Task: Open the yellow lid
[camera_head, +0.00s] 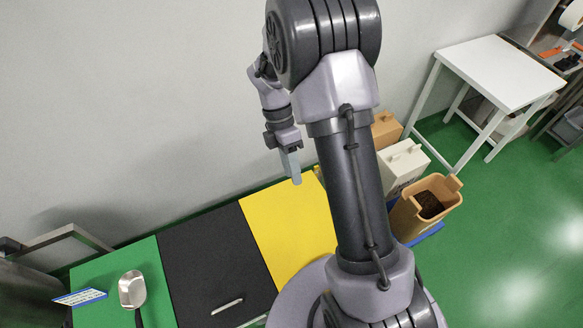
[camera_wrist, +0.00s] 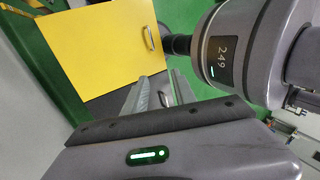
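The yellow lid (camera_head: 281,222) is a flat, square panel lying shut, right of a black lid (camera_head: 205,262); my arm covers its right part in the head view. In the wrist view the yellow lid (camera_wrist: 95,48) shows at upper left, with a small metal handle (camera_wrist: 150,38) near its right edge. My gripper (camera_head: 294,172) hangs above the far part of the yellow lid, pointing down. In the wrist view my gripper (camera_wrist: 163,92) shows two fingers with a gap between them, open and empty, apart from the handle.
The black lid has its own metal handle (camera_head: 227,306). A metal scoop (camera_head: 132,289) lies on a green lid (camera_head: 152,258) at left. A wall stands close behind the lids. Right of my arm are a tan bin (camera_head: 408,218), a white box (camera_head: 402,165) and a white table (camera_head: 500,70).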

